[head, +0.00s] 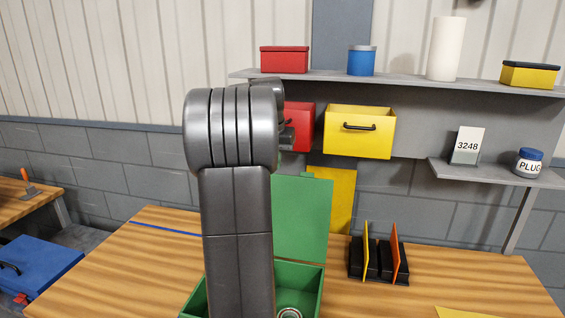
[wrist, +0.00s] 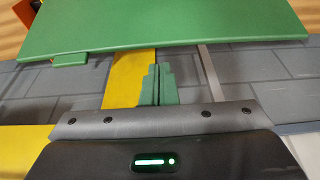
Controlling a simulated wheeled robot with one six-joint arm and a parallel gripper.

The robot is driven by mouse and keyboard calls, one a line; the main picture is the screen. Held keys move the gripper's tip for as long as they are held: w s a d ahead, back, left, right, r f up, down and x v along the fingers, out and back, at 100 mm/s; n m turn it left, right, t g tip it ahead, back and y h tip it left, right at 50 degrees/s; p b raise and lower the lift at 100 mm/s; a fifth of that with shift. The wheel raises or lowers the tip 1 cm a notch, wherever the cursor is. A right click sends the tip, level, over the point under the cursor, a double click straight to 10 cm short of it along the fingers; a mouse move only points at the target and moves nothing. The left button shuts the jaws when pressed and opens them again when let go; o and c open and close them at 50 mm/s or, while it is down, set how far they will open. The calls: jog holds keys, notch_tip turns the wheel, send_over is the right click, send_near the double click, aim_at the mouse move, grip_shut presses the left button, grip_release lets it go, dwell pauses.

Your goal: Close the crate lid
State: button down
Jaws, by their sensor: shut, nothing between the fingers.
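The green crate (head: 313,277) stands on the wooden table, partly hidden behind my arm. Its green lid (head: 303,222) stands raised and open at the back of the crate. In the wrist view the lid (wrist: 165,28) spans the top of the picture, with a small tab on its near edge. My gripper (wrist: 157,72) is shut and empty, its two greenish fingers side by side. The fingertips appear just short of the lid's edge in the picture; I cannot tell whether they touch it.
A round metal part (head: 290,313) lies in the crate. A black rack (head: 356,262) with yellow and orange plates stands right of it. A yellow panel (head: 343,192) stands behind the lid. Red (head: 301,125) and yellow (head: 360,142) bins hang under the shelf. The table's right side is mostly clear.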

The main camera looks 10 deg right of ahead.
aim_at(279, 179)
jog(key=p+x, duration=0.1)
jog(key=x, duration=0.6)
jog(key=shift+d+f, duration=0.1)
jog(key=shift+f, duration=0.2)
